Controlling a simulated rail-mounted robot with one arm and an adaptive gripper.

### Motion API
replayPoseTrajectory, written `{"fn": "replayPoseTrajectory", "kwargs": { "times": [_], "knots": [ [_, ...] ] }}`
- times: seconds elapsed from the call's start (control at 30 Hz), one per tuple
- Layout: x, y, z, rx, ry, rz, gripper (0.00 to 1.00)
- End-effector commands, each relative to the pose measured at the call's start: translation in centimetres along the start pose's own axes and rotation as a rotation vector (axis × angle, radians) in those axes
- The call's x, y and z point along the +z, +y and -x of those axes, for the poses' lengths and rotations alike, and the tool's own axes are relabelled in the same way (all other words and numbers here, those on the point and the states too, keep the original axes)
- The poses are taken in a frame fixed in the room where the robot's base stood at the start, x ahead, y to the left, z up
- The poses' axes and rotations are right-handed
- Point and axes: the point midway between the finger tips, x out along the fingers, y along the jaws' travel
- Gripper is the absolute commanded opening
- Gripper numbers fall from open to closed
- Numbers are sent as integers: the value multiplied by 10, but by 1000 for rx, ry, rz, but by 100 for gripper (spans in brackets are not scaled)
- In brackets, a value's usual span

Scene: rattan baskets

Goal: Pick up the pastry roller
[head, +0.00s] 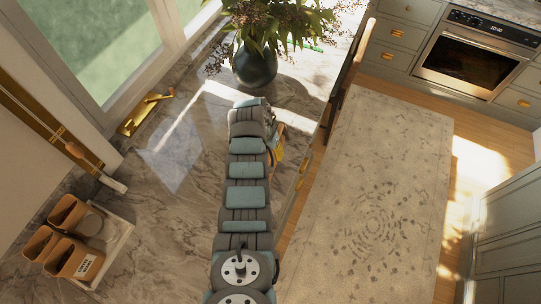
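My arm stretches up the middle of the head view over the marble counter (170,215) and covers much of what lies under it. A small tan and yellow thing (279,143) shows just right of the arm, near the counter's right edge. I cannot tell whether it is the pastry roller, as most of it is hidden. My gripper is hidden behind the arm links, apart from perhaps a dark bit beside the tan thing. Its fingers cannot be made out, nor whether it holds anything.
A dark vase with leafy stems (255,68) stands on the counter beyond the arm. A brass fixture (146,112) is by the window. Brown containers (75,258) sit on a pale tray at lower left. The counter left of the arm is clear. A rug (385,170) and oven (470,60) lie right.

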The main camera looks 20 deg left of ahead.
Motion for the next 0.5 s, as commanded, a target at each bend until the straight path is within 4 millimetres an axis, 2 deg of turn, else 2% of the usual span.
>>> {"fn": "replayPoseTrajectory", "kwargs": {
  "times": [0.03, 0.1, 0.17, 0.5],
  "knots": [
    [0, 0, 0, 0, 0, 0, 35],
    [0, 0, 0, 0, 0, 0, 15],
    [0, 0, 0, 0, 0, 0, 0],
    [0, 0, 1, 1, 0, 0, 0]
  ]
}}
